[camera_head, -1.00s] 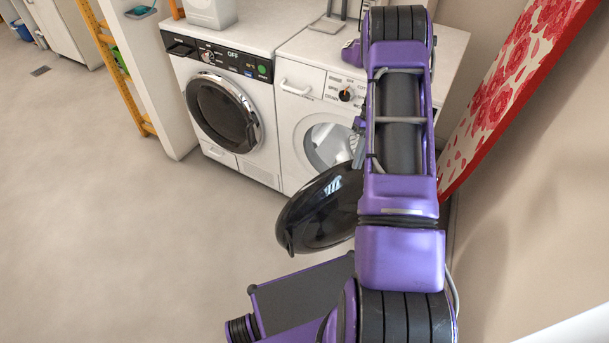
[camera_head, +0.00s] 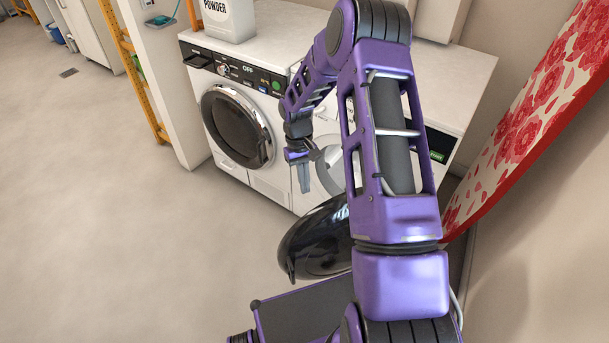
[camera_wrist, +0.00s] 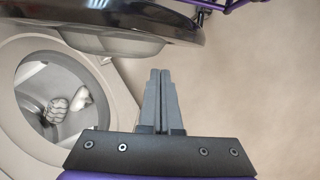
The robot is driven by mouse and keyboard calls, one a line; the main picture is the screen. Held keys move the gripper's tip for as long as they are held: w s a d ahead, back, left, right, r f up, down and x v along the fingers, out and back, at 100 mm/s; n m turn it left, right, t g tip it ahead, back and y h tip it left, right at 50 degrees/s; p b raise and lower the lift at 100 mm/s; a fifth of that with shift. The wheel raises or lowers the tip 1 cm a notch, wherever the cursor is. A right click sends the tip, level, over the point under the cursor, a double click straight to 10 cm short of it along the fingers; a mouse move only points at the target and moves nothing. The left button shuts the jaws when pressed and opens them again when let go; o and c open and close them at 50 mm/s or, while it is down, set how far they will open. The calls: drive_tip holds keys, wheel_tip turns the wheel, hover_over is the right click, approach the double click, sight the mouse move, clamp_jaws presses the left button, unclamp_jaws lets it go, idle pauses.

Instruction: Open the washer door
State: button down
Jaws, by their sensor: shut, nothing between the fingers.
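The right-hand front-loading machine has its round door (camera_head: 315,238) swung wide open, standing out from the front. The door is glossy black outside, and my arm hides part of it. In the wrist view the door (camera_wrist: 110,35) spans the top left, with its clear bowl facing the fingers. The open drum (camera_wrist: 50,95) lies at left, with light-coloured items inside. My gripper (camera_head: 304,190) is shut and empty, pointing down in front of the machine between opening and door. In the wrist view the shut fingers (camera_wrist: 160,75) appear apart from the door.
A left-hand machine (camera_head: 237,128) has its dark round door shut and a panel reading OFF. A white powder container (camera_head: 228,18) stands on top. A red floral board (camera_head: 530,115) leans at right. Open floor (camera_head: 110,220) lies to the left.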

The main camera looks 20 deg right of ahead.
sight(312, 210)
drive_tip(key=s+f, duration=0.2)
drive_tip(key=s, duration=0.1)
drive_tip(key=s+f, duration=0.2)
drive_tip(key=shift+d, duration=0.25)
